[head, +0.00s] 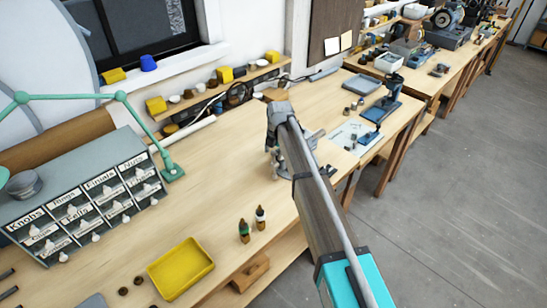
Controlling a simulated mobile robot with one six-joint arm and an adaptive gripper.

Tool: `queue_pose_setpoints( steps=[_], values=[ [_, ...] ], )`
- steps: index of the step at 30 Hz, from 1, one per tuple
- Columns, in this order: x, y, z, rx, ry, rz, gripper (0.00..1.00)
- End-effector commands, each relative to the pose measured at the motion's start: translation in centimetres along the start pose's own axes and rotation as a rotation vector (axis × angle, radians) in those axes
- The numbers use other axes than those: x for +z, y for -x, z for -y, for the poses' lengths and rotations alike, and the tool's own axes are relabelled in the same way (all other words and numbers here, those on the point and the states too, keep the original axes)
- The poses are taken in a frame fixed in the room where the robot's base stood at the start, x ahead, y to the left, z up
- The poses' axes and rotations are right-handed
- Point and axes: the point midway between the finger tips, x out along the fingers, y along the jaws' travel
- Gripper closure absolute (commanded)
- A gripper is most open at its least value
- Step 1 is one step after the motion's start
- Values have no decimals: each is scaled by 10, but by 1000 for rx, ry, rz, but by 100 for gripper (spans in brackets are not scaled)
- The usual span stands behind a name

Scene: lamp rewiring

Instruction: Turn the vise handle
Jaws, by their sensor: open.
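My arm reaches in from the lower right over the bench. My gripper (273,152) points down at its far end, small and partly hidden by my own wrist. It appears open, and I see nothing held in it. A grey metal device (311,139), which looks like the vise, stands at the bench's front edge just beside and behind my gripper. My arm covers much of it. I cannot make out its handle or whether my gripper touches it.
A drawer cabinet (85,200) and a green lamp arm (75,97) stand at left. A yellow tray (181,269) and two small bottles (252,225) are on the near bench (205,215). A blue machine (383,105) stands beyond my arm. Bare floor (445,210) lies at right.

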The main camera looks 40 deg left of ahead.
Motion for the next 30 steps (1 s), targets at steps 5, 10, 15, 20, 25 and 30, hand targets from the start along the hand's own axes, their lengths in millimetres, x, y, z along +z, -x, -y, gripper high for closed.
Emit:
queue_pose_setpoints(
  steps=[5, 10, 15, 20, 25, 30],
  values=[
    [0, -5, 0, 0, 0, 0, 33],
    [0, -5, 0, 0, 0, 0, 33],
    [0, -5, 0, 0, 0, 0, 35],
    [0, -5, 0, 0, 0, 0, 64],
    [0, -5, 0, 0, 0, 0, 96],
    [0, -5, 0, 0, 0, 0, 100]
  ],
)
